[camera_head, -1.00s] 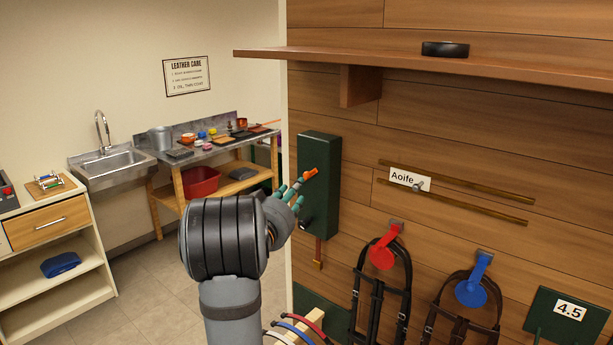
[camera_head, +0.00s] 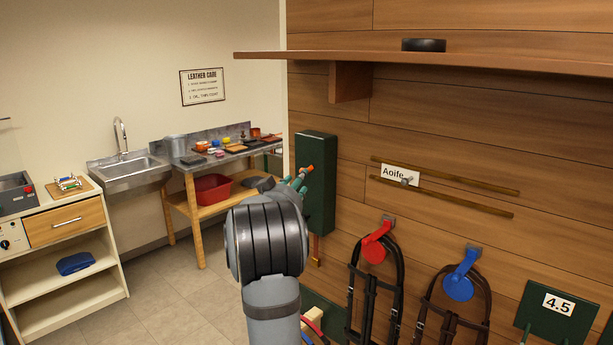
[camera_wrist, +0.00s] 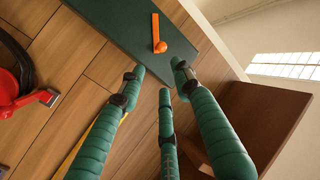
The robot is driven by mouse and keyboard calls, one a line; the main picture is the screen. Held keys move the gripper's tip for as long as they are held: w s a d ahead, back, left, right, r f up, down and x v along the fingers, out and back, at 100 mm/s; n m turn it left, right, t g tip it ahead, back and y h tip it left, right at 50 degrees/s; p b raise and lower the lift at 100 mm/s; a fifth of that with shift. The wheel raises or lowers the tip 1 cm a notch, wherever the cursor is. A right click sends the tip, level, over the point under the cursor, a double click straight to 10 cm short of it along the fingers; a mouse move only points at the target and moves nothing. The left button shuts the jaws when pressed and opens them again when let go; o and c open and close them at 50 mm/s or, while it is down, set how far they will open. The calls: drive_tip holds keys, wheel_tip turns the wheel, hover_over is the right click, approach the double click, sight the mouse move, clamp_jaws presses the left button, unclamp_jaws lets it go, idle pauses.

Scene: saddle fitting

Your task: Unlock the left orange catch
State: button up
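A tall dark green box (camera_head: 321,205) is fixed to the wood wall. An orange catch (camera_wrist: 157,34), a narrow bar with a rounded knob, lies on its green face (camera_wrist: 110,15) in the wrist view. In the head view only a small orange bit (camera_head: 311,168) shows beside my fingertips. My gripper (camera_wrist: 160,76) has three green fingers, spread apart with nothing between them, so it is open. It also shows in the head view (camera_head: 300,177), at the box's upper left edge. The fingertips look near the catch, with a gap in the wrist view. I see no second catch.
A wooden shelf (camera_head: 460,59) juts out above the box, with a bracket (camera_head: 350,82) under it. Bridles hang to the right from a red holder (camera_head: 374,252) and a blue holder (camera_head: 458,286). Left of the box are a workbench (camera_head: 222,158) and open floor.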

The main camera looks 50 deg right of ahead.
drive_tip(key=p+x, duration=0.1)
drive_tip(key=x, duration=0.2)
drive_tip(key=w+p+x, duration=0.1)
drive_tip(key=p+x, duration=0.1)
drive_tip(key=x, duration=0.2)
drive_tip(key=p+x, duration=0.1)
drive_tip(key=x, duration=0.2)
drive_tip(key=shift+w+a+f+p, duration=0.15)
drive_tip(key=shift+w+f+p, duration=0.15)
drive_tip(key=shift+p, duration=0.05)
drive_tip(key=shift+w+d+f, duration=0.1)
drive_tip(key=shift+w+d, duration=0.1)
drive_tip(key=shift+d, duration=0.2)
drive_tip(key=shift+s, duration=0.1)
drive_tip(key=shift+c, duration=0.4)
drive_tip(key=shift+c, duration=0.6)
clamp_jaws()
